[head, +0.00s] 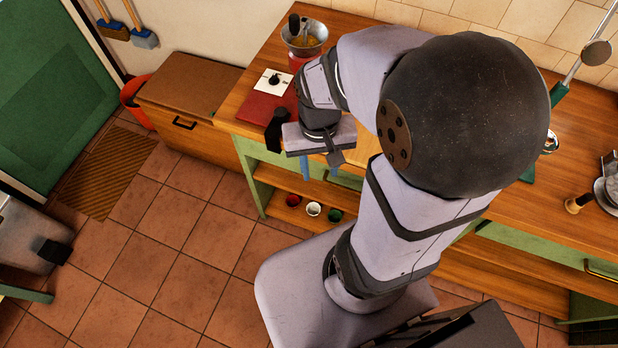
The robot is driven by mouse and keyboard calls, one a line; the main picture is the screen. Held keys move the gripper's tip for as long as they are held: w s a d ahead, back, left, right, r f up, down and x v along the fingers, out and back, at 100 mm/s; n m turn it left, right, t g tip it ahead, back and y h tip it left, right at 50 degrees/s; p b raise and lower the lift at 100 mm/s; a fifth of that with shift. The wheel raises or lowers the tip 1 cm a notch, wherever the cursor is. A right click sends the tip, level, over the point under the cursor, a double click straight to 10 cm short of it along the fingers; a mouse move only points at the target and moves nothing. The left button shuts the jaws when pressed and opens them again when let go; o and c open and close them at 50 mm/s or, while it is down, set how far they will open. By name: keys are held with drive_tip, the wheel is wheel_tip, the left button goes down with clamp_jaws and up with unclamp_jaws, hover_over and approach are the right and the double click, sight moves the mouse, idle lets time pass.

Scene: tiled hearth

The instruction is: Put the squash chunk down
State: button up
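My gripper (320,152) is at the front left edge of the wooden counter (400,190), seen from above and behind. Its wide grey body hides much of what lies below it. Narrow blue parts show under it, and I cannot tell whether they are its fingertips. I cannot make out a squash chunk; if one is in or under the gripper, it is hidden.
A red board (262,108) and a white panel with a black knob (273,82) are left of the gripper. Small red (293,200), white (313,208) and green (335,215) bowls sit on the lower shelf. A wooden chest (185,95) stands left. My arm hides the counter's middle.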

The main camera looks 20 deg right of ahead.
drive_tip(key=a+n, duration=0.1)
drive_tip(key=s+a+n, duration=0.1)
drive_tip(key=a+n, duration=0.1)
drive_tip(key=shift+s+a+f, duration=0.15)
drive_tip(key=shift+s+f, duration=0.2)
drive_tip(key=shift+f, duration=0.1)
wheel_tip(320, 180, down, 6)
drive_tip(key=b, duration=0.5)
drive_tip(key=shift+r+b, duration=0.25)
drive_tip(key=shift+b, duration=0.1)
